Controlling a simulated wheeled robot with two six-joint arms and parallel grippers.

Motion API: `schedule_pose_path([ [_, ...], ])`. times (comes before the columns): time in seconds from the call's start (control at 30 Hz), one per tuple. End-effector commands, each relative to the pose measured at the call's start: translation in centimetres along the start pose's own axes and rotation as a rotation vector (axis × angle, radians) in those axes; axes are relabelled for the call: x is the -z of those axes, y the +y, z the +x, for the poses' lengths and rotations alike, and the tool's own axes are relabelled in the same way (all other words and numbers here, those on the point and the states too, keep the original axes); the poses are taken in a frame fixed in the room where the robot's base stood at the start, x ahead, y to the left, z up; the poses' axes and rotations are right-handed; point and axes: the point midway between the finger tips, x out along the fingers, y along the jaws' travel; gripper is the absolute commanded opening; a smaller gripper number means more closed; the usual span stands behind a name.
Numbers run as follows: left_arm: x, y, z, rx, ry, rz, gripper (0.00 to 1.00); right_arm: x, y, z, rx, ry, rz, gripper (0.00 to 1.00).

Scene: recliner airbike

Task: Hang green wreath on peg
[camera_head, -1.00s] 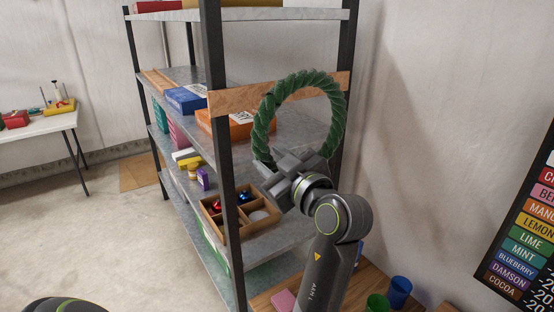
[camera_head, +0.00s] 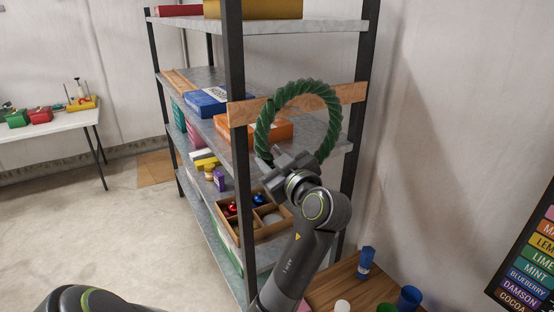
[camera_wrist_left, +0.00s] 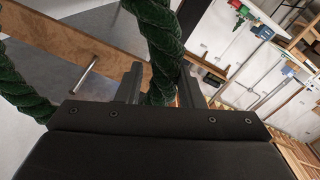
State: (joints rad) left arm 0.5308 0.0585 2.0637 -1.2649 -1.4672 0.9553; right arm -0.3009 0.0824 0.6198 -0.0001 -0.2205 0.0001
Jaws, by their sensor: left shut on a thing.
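The green wreath (camera_head: 333,120) is a thick twisted ring, held upright in front of the wooden board (camera_head: 240,112) on the shelf's end. My left gripper (camera_head: 283,157) is shut on the wreath's lower part. In the left wrist view, one strand of the wreath (camera_wrist_left: 158,40) passes between the fingers (camera_wrist_left: 160,90). Another strand shows at the left edge. A thin metal peg (camera_wrist_left: 84,76) sticks out from the board and appears between the two strands, in the ring's opening. I cannot tell whether it passes through the ring. In the head view the peg is not distinguishable. My right gripper is not in view.
The shelf's dark front post (camera_head: 236,180) stands left of the gripper. A divided box (camera_head: 257,233) with baubles is on a lower shelf. Cups, including a blue one (camera_head: 409,298), stand on a wooden surface (camera_head: 350,288) at lower right. A price board (camera_head: 530,260) is at right.

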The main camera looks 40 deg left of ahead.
Motion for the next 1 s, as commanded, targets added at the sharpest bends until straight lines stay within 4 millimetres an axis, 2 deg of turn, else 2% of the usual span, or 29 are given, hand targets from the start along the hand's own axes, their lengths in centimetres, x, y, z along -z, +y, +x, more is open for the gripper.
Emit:
schedule_pose_path([
  [0.53,0.3,-0.1,3.9,0.001,0.004,0.0,0.04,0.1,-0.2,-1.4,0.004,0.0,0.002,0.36],
  [0.7,-1.3,-0.7,4.2,0.001,0.001,0.0,0.04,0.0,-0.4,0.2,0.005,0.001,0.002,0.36],
  [1.0,-2.7,-1.3,4.6,0.001,0.002,0.0,0.04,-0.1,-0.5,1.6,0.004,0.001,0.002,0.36],
])
